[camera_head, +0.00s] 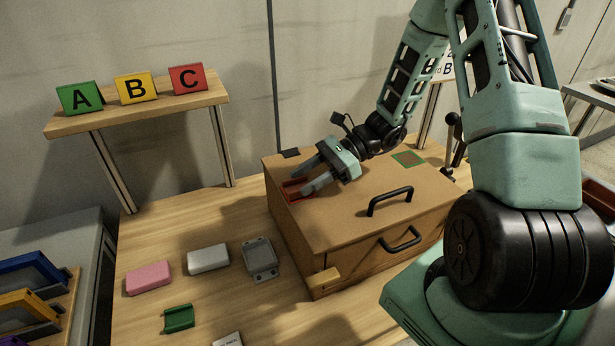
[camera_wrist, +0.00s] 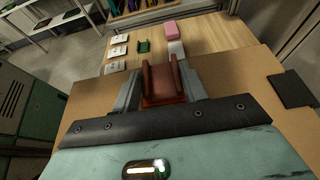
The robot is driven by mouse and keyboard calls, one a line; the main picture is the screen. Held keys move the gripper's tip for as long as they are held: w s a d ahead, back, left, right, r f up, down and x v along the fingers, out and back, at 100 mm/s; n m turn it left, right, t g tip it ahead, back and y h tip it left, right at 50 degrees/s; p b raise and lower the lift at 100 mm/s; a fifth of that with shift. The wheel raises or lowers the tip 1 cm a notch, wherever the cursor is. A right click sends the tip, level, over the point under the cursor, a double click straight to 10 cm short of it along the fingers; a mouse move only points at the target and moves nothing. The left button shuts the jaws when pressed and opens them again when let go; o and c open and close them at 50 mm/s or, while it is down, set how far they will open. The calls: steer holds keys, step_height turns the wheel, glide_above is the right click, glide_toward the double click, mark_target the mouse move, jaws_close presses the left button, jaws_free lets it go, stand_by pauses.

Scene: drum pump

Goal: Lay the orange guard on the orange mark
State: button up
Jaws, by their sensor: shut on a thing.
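The orange guard (camera_head: 295,190) looks reddish and shaped like a U-channel. It is between the two fingers of my gripper (camera_head: 299,183), at the left end of the brown box's top (camera_head: 340,200). In the wrist view the guard (camera_wrist: 163,84) stands with its side walls up, a finger on each side. I cannot tell whether it touches the box top. A green-edged square with a brownish middle (camera_head: 408,159) lies at the top's far right.
The box has a black handle on top (camera_head: 390,201) and another in front (camera_head: 400,238). A dark pad (camera_head: 290,153) lies at its far left corner. On the table are a green guard (camera_head: 178,318), pink block (camera_head: 148,277), white block (camera_head: 208,259) and grey bracket (camera_head: 260,259).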

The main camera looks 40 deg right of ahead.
steer(key=o, duration=1)
steer(key=shift+f, duration=0.1)
